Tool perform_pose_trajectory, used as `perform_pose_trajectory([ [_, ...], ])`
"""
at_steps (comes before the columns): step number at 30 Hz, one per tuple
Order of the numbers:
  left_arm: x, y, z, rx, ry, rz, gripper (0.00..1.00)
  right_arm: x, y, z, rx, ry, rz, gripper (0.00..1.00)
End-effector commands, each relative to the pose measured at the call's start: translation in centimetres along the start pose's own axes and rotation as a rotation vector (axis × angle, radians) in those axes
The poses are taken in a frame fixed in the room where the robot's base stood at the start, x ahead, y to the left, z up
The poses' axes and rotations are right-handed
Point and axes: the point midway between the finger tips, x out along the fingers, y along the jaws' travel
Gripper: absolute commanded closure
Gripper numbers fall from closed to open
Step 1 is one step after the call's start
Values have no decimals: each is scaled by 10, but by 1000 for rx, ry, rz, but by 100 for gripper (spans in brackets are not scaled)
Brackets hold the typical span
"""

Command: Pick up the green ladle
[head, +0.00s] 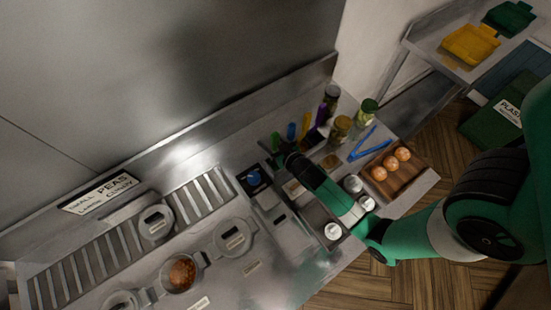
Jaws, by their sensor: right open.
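The green ladle (276,141) shows only as a short green handle among a row of coloured handles at the back of the steel counter. Its lower part is hidden from view. My right gripper (272,154) is dark and open, right at the green handle. I cannot tell whether its fingers are around the handle or just beside it. My left gripper is not in view.
Blue (291,131), yellow (305,125) and purple (321,114) handles stand close to the right. Jars (340,130), blue tongs (363,146) and a wooden tray (407,173) with round items lie farther right.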

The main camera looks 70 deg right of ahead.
Motion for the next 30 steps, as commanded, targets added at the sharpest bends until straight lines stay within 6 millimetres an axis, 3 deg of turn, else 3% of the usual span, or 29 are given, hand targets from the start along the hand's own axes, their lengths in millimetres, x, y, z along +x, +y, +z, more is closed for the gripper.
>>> perform_pose_trajectory([
  [2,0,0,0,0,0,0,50,0,0,0,0,0,0,30],
  [14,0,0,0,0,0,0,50,-1,0,0,0,-1,0,100],
  [25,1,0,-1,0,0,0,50,-1,0,-1,0,0,0,100],
  [30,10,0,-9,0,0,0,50,-6,0,-13,0,0,0,100],
])
